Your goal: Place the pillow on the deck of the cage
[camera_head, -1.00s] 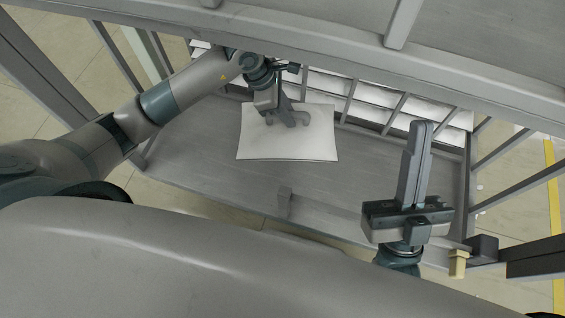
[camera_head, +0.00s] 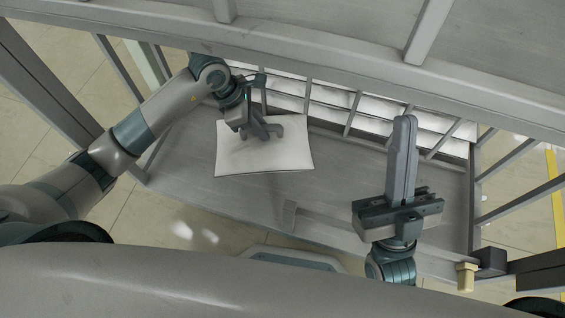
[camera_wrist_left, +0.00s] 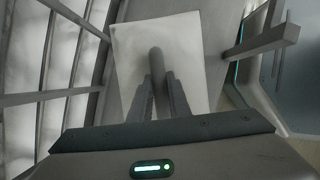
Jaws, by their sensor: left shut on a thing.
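The white pillow (camera_head: 285,155) lies flat on or just above the grey deck (camera_head: 340,183) of the cage; I cannot tell whether it fully rests there. My left gripper (camera_head: 262,131) is over the pillow's upper middle and shut on it. In the left wrist view the pillow (camera_wrist_left: 130,55) spreads beyond the fingers (camera_wrist_left: 160,85), which hide its middle. My right gripper (camera_head: 403,150) is at the cage's near right, fingers together and empty, clear of the pillow.
A grey beam (camera_head: 300,42) crosses the top of the view. Slatted bars with white behind them (camera_head: 365,115) line the far side. Side rails (camera_head: 515,160) stand at right. Bare deck lies right of the pillow.

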